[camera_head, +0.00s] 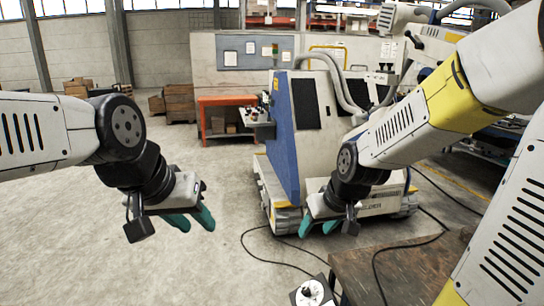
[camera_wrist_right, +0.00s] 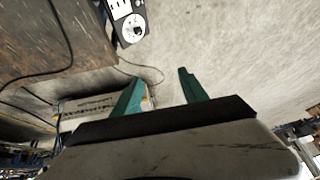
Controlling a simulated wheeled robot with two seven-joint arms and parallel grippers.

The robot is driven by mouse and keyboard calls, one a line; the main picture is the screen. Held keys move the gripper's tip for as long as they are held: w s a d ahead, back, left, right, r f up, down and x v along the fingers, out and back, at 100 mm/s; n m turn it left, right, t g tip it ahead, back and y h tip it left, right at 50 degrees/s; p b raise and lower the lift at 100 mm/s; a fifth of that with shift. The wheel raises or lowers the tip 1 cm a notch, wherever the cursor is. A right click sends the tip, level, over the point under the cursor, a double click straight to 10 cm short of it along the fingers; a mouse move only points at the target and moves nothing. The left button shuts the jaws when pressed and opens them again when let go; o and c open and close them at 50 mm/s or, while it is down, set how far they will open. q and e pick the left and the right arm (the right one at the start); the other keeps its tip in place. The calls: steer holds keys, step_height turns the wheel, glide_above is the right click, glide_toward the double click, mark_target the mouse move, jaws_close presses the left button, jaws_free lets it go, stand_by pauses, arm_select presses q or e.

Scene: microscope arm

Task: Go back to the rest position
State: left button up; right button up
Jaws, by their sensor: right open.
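My left gripper (camera_head: 196,224) hangs over bare floor left of the middle of the head view. Its two teal fingers are apart and nothing shows between them. My right gripper (camera_head: 318,226) points down in front of the white and blue machine (camera_head: 285,140). In the right wrist view its two teal fingers (camera_wrist_right: 158,84) are wide apart and empty, with floor behind them. Neither gripper touches anything that I can see.
A worn brown table (camera_head: 405,272) stands at the lower right. A small white and black device (camera_head: 312,291) is beside it, also in the wrist view (camera_wrist_right: 128,22). Black cables cross the floor. An orange workbench (camera_head: 222,115) stands further back.

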steer(key=s+d+r+m+t, duration=0.1)
steer(key=s+d+r+m, duration=0.1)
steer(key=s+r, duration=0.8)
steer(key=s+d, duration=0.1)
steer(key=s, duration=0.2)
steer(key=shift+r+m, duration=0.3)
steer(key=shift+r, duration=0.1)
steer(key=shift+d, duration=0.1)
